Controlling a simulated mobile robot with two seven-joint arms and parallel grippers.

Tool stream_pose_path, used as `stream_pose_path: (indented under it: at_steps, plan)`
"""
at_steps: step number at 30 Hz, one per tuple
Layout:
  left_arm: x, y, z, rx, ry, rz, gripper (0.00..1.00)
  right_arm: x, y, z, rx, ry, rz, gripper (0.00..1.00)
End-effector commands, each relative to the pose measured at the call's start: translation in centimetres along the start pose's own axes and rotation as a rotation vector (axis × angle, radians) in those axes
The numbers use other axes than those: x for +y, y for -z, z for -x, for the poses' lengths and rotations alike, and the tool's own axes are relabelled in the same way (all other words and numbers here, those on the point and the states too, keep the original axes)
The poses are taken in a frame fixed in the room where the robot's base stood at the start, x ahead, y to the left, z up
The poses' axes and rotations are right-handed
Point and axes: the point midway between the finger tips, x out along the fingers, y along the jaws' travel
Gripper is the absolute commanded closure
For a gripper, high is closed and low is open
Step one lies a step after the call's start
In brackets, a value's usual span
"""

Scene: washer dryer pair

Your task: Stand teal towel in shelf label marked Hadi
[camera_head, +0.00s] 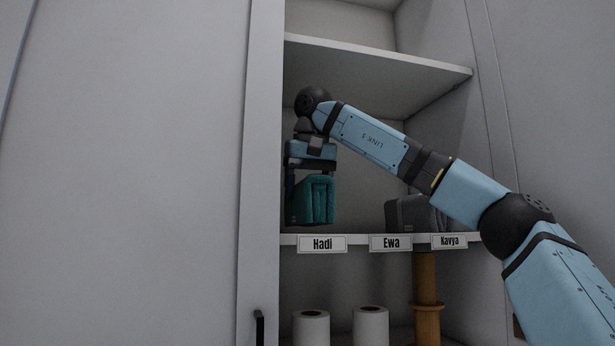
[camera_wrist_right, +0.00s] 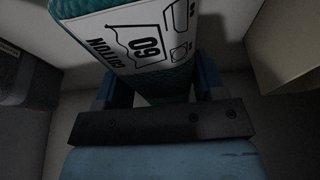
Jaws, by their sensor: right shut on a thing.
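The teal towel (camera_head: 316,200) is folded and upright, above the shelf's left part, behind the label marked Hadi (camera_head: 322,244). My right gripper (camera_head: 312,176) is shut on it from above. In the right wrist view the teal towel (camera_wrist_right: 125,30) carries a white printed band and sits between the fingers of my right gripper (camera_wrist_right: 155,95). I cannot tell whether the towel's bottom touches the shelf (camera_head: 358,240). My left gripper is not in view.
Labels marked Ewa (camera_head: 391,242) and Kavya (camera_head: 449,241) are further right on the shelf edge. A grey folded item (camera_head: 405,213) stands behind them. Another shelf (camera_head: 375,62) is above my wrist. Paper rolls (camera_head: 311,328) stand below. The cabinet's left wall is close to the towel.

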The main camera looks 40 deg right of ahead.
Motion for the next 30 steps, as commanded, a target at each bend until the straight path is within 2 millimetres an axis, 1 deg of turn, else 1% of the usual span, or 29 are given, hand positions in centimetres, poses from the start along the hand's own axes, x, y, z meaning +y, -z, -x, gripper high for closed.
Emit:
stream_pose_path:
  at_steps: [4,14,30]
  plan:
    - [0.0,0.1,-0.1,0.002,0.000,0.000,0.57,0.0,-0.2,-0.5,0.001,0.001,0.001,0.74]
    - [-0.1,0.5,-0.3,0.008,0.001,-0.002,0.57,0.0,-0.2,-0.6,0.001,0.001,0.000,0.74]
    - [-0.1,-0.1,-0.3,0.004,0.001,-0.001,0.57,0.0,-0.5,-1.4,0.001,0.000,0.000,0.74]
